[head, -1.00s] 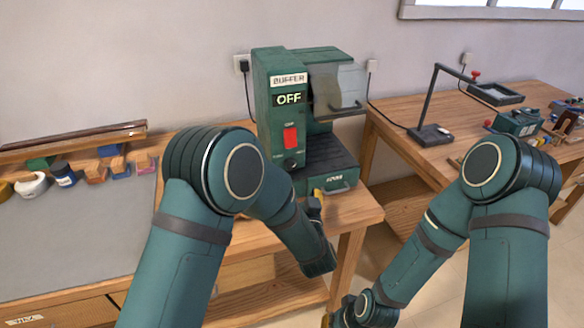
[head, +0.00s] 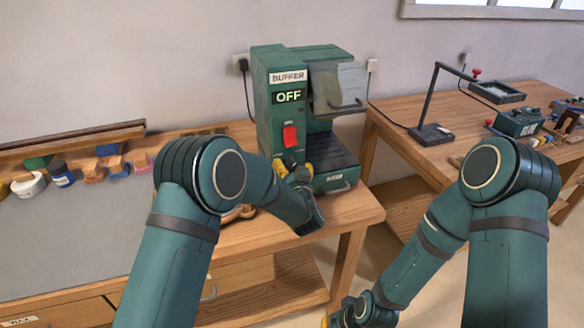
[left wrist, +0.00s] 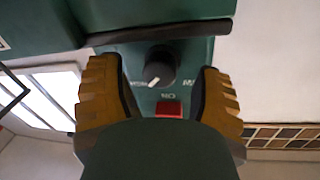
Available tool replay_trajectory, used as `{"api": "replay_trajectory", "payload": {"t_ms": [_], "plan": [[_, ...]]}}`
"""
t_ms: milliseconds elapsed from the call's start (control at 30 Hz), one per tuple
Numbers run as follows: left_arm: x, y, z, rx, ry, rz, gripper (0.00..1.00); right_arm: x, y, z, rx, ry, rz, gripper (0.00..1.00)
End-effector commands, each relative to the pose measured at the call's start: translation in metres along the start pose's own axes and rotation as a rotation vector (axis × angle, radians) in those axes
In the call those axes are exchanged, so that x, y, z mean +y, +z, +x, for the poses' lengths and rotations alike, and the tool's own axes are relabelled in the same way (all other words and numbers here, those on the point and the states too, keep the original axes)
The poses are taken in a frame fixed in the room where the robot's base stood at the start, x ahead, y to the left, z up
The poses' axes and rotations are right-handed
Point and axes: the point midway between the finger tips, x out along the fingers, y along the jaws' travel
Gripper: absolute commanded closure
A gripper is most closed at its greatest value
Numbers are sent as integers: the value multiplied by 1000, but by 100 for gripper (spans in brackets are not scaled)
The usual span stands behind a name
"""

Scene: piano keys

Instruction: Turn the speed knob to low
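The speed knob (left wrist: 160,66) is small, round and dark with a white pointer mark, on the green face of the buffer (head: 268,120). In the left wrist view, which is upside down, the mark points down and slightly left. The red switch (left wrist: 169,108) is beside it. My left gripper (left wrist: 160,75) is open, its yellow-padded fingers on either side of the knob with gaps showing. In the head view my left gripper (head: 293,168) is at the lower front of the buffer and hides the knob. My right gripper (head: 326,320) is mostly cut off at the bottom edge.
The buffer's display reads OFF. A second bench (head: 400,130) at right holds a lamp-like stand (head: 432,134) and boxes. A floor gap lies between the benches.

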Motion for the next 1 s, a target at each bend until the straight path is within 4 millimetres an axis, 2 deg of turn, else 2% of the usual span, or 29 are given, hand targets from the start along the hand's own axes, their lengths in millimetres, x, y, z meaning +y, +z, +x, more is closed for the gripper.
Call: {"api": "replay_trajectory", "payload": {"t_ms": [33, 100, 200, 667, 1000], "plan": [[0, 0, 0, 0, 0, 0, 47, 0, 0, 0, 0, 0, 0, 100], [0, 0, 0, 0, 0, 0, 71, 0, 0, 0, 0, 0, 0, 100], [0, 0, 0, 0, -1, 0, 100, 0, 0, 0, 0, 0, 0, 100], [-1, -1, 0, 8, -4, -35, 100, 0, 0, 0, 0, 0, 0, 100], [-2, -1, 1, 40, -15, -243, 100, 0, 0, 0, 0, 0, 0, 100]]}}
